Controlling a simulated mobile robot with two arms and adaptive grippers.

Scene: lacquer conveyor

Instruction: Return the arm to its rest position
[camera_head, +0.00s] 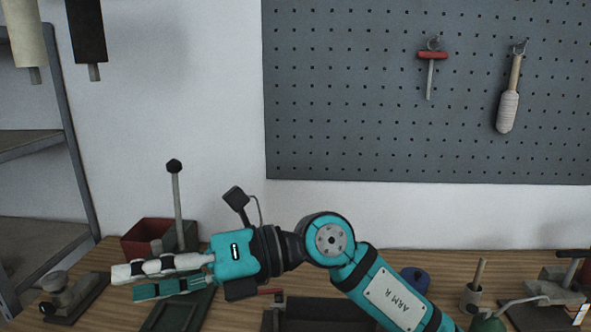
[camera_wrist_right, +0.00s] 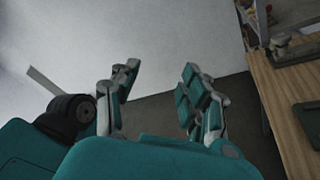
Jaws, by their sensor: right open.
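My right arm (camera_head: 397,296), teal and black with a white label, reaches from the lower right toward the left above the wooden bench. My right gripper (camera_head: 131,281) points left over the bench's left part, in front of a red bin. In the right wrist view its two fingers (camera_wrist_right: 160,75) stand apart with nothing between them. They point toward a pale wall, with the bench to the right. My left gripper is not in view.
The wooden bench (camera_head: 243,310) holds a red bin (camera_head: 143,238), a sander-like tool (camera_head: 68,292), a wooden-handled pot (camera_head: 473,294) and a metal vise-like device (camera_head: 557,285). A grey pegboard (camera_head: 350,100) hangs behind. A metal shelf (camera_head: 40,200) stands left. Air above the bench is mostly clear.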

